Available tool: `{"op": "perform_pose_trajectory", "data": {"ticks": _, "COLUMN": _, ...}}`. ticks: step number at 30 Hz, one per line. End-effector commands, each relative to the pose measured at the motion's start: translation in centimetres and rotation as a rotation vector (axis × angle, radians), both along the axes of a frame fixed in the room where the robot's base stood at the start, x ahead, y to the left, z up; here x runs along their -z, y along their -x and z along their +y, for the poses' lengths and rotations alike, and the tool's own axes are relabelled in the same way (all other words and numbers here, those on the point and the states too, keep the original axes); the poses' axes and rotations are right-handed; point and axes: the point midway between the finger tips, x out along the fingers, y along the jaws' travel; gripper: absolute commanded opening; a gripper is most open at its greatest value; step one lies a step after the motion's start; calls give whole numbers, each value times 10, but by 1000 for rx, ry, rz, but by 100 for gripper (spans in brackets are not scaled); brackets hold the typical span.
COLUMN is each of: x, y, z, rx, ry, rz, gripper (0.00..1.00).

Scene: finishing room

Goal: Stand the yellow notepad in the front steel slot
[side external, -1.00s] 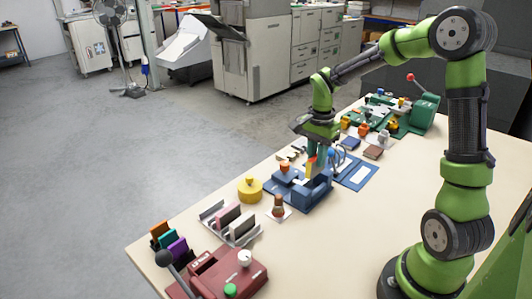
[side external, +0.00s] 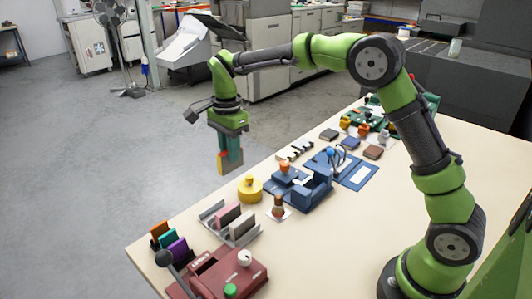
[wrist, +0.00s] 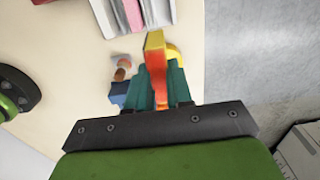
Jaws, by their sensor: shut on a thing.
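My gripper (side external: 231,158) is shut on the yellow notepad (side external: 222,168), which has a red-orange part along its edge. It holds the pad upright and well above the table's far edge. In the wrist view the notepad (wrist: 155,45) sticks out beyond my gripper's teal fingers (wrist: 160,85). The steel rack (side external: 207,214) stands on the table below and near my gripper, with a pink pad (side external: 228,214) and a grey-white pad (side external: 243,226) in it. The rack (wrist: 103,18) shows at the top of the wrist view. I cannot tell which slots are free.
A yellow round pot (side external: 249,189) and a brown-handled stamp (side external: 279,208) stand near the rack. A blue jig (side external: 312,187) is to the right. A maroon machine (side external: 205,278) with a lever and a holder of coloured pads (side external: 167,244) are at the front left.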

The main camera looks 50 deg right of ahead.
Motion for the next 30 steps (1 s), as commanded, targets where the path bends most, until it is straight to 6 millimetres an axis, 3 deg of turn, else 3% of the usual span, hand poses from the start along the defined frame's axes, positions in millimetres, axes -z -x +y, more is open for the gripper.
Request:
{"op": "perform_pose_trajectory", "data": {"ticks": 3, "x": 2, "y": -8, "z": 31, "rx": -7, "ry": 8, "rz": -2, "gripper": 0}}
{"op": "perform_pose_trajectory", "data": {"ticks": 8, "x": 4, "y": -12, "z": 60, "rx": -10, "ry": 16, "rz": -4, "gripper": 0}}
{"op": "perform_pose_trajectory", "data": {"ticks": 16, "x": 50, "y": -11, "z": 55, "rx": -5, "ry": 16, "rz": 1, "gripper": 0}}
{"op": "perform_pose_trajectory", "data": {"ticks": 30, "x": 89, "y": -11, "z": 55, "rx": -5, "ry": 15, "rz": -1, "gripper": 0}}
